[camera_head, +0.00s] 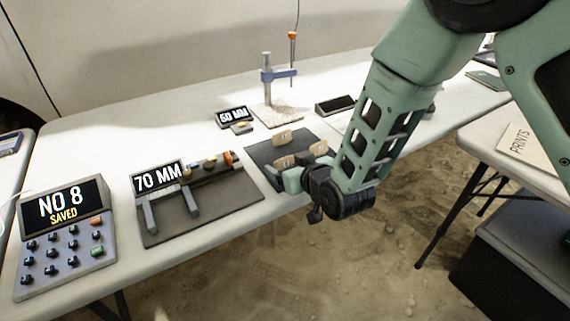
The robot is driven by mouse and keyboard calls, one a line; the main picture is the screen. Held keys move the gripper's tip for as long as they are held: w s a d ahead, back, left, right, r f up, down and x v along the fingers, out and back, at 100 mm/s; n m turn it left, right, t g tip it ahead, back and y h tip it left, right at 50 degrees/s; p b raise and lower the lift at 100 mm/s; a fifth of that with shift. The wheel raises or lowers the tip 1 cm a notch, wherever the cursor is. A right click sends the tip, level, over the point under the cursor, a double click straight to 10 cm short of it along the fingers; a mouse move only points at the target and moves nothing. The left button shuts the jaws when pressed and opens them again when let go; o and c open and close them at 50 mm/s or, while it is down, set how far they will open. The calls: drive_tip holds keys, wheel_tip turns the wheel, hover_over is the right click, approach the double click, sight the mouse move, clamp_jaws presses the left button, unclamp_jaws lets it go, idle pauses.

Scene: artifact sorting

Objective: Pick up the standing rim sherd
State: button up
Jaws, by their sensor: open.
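Three small tan sherds are at the dark mat (257,152) on the white table: a far sherd (283,138), a near-left sherd (285,161) and a right sherd (318,148). They look upright, with small marks on their faces. I cannot tell which one is the rim sherd. My gripper (306,173) is open at the mat's near right corner, close to the near-left and right sherds. It hides part of the mat and the lower part of the right sherd. I cannot tell whether it touches either one.
A caliper with a "70 MM" display (158,177) lies on a dark board left of the mat. A keypad reading "NO 8 SAVED" (62,240) stands further left. A clamp stand (267,85) and a "50 MM" display (232,117) are behind. The table's front edge runs below my gripper.

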drive_tip(key=shift+w+a+f, duration=0.2)
drive_tip(key=shift+w+a, duration=0.05)
drive_tip(key=shift+w, duration=0.2)
drive_tip(key=c, duration=1.1)
drive_tip(key=shift+o, duration=0.2)
